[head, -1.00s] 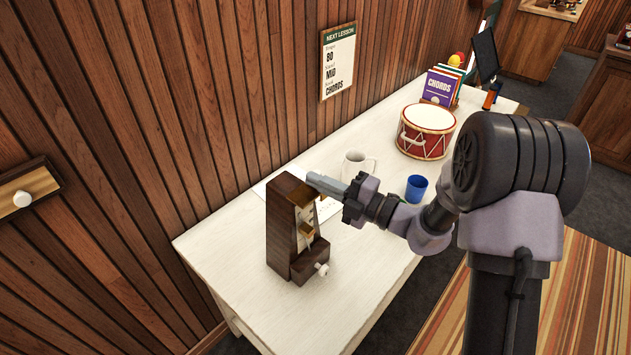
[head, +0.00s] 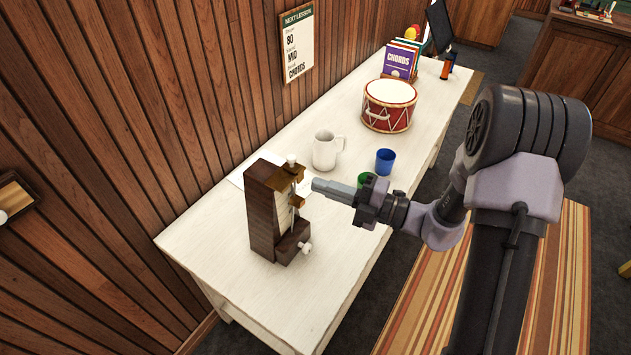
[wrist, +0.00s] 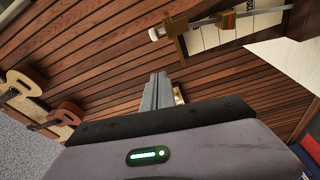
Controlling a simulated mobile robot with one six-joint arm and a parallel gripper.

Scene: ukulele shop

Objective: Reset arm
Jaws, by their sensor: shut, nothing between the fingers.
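My gripper (head: 318,186) is shut and empty, held above the table just right of the wooden metronome (head: 262,220) in the head view. In the wrist view my gripper (wrist: 158,84) shows its fingers pressed together. The metronome stands upright on the white table (head: 200,238), with a pale scale face, a rod with a brass weight and a white knob low on its right side. In the wrist view part of the metronome's scale (wrist: 225,35) and its rod show at the top right.
A white mug (head: 325,150), a blue cup (head: 385,161) and a partly hidden green cup (head: 364,180) stand behind my gripper. A red drum (head: 388,105) and books (head: 401,60) are farther back. The wood-panelled wall (head: 130,110) borders the table's left side. The table's front is clear.

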